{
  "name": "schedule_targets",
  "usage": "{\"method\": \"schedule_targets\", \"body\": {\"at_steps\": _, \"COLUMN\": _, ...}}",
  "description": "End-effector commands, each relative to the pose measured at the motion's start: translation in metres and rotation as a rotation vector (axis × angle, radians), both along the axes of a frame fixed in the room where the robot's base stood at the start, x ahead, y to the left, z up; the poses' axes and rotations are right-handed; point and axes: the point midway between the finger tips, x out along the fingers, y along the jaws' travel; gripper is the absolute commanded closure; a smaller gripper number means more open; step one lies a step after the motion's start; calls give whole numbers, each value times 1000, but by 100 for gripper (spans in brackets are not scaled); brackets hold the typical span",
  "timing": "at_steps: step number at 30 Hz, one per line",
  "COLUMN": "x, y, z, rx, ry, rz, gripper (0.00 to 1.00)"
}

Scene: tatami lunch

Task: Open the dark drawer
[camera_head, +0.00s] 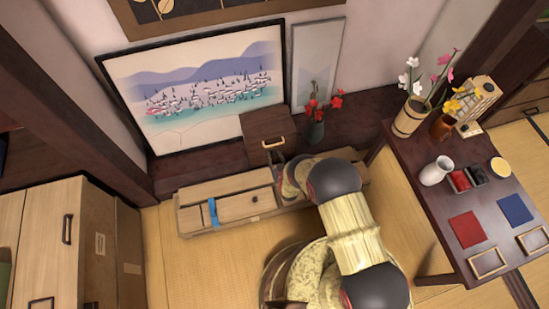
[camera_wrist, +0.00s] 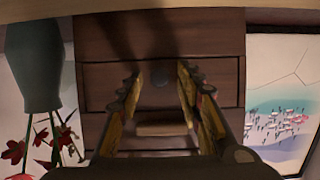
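The dark drawer is in a small dark brown wooden cabinet (camera_head: 262,122) below the landscape picture. Its pale bar handle (camera_head: 273,143) shows on the front. In the wrist view, the dark wooden front (camera_wrist: 105,85) fills the middle, and the pale handle (camera_wrist: 162,129) appears between my fingers. My gripper (camera_wrist: 160,73) is open, with one finger on each side of the picture's middle, and nothing is seen held. Whether the fingers touch the front or handle is unclear. In the head view, my gripper is just below the cabinet, partly hidden by my arm.
A low pale wooden cabinet (camera_head: 240,205) with a blue strap stands below the dark cabinet. A vase (camera_head: 317,131) with red flowers is close on the right; it also shows in the wrist view (camera_wrist: 36,65). A dark table (camera_head: 430,215) with several items stands at right.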

Motion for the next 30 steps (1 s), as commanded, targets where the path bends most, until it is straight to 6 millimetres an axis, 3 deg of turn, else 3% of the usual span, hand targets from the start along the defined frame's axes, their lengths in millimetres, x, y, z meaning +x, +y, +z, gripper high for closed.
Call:
{"method": "schedule_targets", "body": {"at_steps": 6, "x": 0, "y": 0, "z": 0, "rx": 0, "ry": 1, "rz": 0, "gripper": 64}}
{"method": "schedule_targets", "body": {"at_steps": 25, "x": 0, "y": 0, "z": 0, "rx": 0, "ry": 1, "rz": 0, "gripper": 100}}
{"method": "schedule_targets", "body": {"at_steps": 30, "x": -1, "y": 0, "z": 0, "rx": 0, "ry": 1, "rz": 0, "gripper": 100}}
